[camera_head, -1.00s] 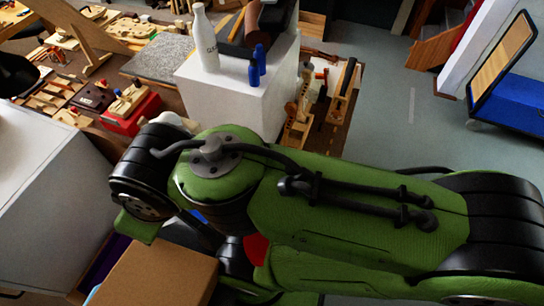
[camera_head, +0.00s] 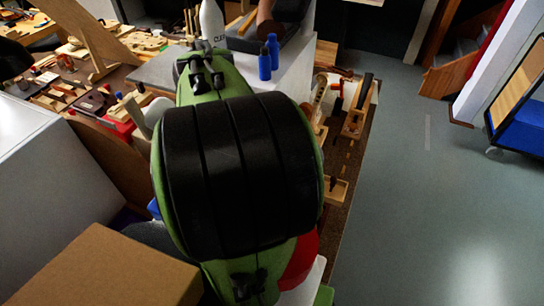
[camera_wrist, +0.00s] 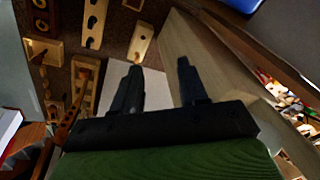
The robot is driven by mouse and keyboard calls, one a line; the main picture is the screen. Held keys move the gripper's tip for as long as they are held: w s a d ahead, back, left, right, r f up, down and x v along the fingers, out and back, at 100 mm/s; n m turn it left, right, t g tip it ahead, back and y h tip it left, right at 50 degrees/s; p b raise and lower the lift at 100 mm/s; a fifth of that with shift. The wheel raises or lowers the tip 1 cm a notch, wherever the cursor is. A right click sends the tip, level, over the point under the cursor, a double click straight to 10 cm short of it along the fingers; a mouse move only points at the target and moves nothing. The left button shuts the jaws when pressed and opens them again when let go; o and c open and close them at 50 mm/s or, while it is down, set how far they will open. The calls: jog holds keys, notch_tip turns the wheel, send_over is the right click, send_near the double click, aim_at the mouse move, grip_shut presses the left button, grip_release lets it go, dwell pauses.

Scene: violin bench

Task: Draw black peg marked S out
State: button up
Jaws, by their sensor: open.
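My gripper (camera_wrist: 159,68) shows in the wrist view with its two black fingers apart and nothing between them. A dark upright piece (camera_head: 365,92) stands in a wooden block (camera_head: 353,123) on the right part of the bench in the head view. A smaller dark piece (camera_head: 333,183) stands at another wooden block (camera_head: 339,192) nearer to me. I cannot read an S on either, so I cannot tell which is the marked peg. My arm covers part of the bench.
In the wrist view, wooden blocks with holes (camera_wrist: 95,22) lie upper left, and a pale box-like wall (camera_wrist: 215,65) stands close to the right finger. A cardboard box (camera_head: 100,270) is at lower left. Open floor lies right.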

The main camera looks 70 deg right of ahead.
jog(key=s+d+f+m+g+b, duration=0.25)
jog(key=s+d+f+m, duration=0.45)
jog(key=s+d+f, duration=0.45)
jog(key=shift+t+y, duration=0.25)
jog(key=shift+y, duration=0.15)
jog(key=f+b, duration=0.1)
jog(key=f, duration=0.3)
jog(key=d+f+b, duration=0.1)
jog(key=f+b, duration=0.1)
jog(key=f, duration=0.3)
jog(key=s+f+b, duration=0.1)
jog(key=f+b, duration=0.1)
jog(key=f, duration=0.2)
jog(key=shift+d+f, duration=0.25)
jog(key=shift+f, duration=0.1)
jog(key=shift+c, duration=0.4)
grip_shut()
